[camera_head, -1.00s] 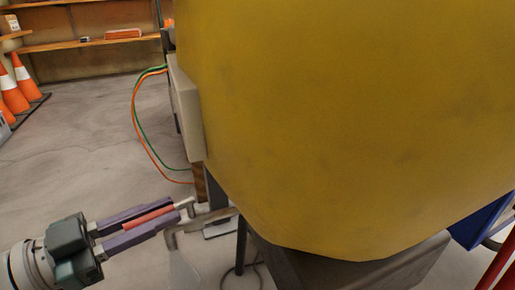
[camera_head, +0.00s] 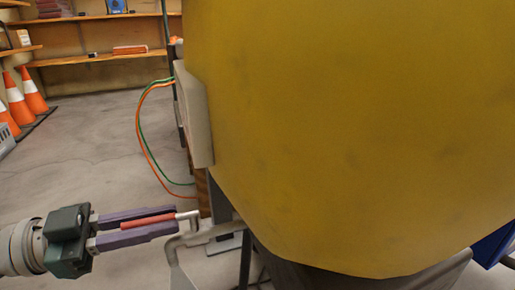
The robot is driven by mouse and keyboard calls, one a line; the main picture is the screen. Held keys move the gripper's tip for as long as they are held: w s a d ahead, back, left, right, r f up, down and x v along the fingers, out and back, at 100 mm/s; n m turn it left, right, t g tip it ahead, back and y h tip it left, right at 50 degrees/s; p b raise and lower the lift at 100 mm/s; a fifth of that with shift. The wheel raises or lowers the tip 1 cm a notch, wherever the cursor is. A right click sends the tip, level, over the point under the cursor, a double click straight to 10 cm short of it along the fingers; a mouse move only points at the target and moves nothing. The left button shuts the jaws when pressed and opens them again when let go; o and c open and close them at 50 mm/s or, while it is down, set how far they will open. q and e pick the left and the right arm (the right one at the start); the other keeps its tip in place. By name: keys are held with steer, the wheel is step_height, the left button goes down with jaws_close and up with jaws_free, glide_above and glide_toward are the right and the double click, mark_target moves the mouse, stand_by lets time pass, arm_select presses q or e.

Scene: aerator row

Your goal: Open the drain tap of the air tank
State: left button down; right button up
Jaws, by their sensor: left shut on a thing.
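The yellow air tank (camera_head: 350,130) fills the middle and right of the head view. Below its lower left side, a grey bent pipe (camera_head: 215,233) runs left and turns down. A red handle (camera_head: 147,219) with a pale bent metal stem (camera_head: 189,215) lies beside the pipe; the stem's end meets or overlaps the pipe, and I cannot tell which. My left gripper (camera_head: 175,218) comes in from the left and is shut on the red handle, which lies lengthwise between its purple fingers. My right gripper is not in view.
Green and orange hoses (camera_head: 142,125) hang left of the tank. Orange cones (camera_head: 32,92) stand at the far left, near wooden shelves (camera_head: 105,57). A blue object (camera_head: 495,245) is at the lower right. The concrete floor (camera_head: 90,140) at left is clear.

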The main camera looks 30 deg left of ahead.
arm_select(q)
steer(key=c, duration=0.8)
jaws_free()
steer(key=v, duration=1)
steer(key=shift+w, duration=0.1)
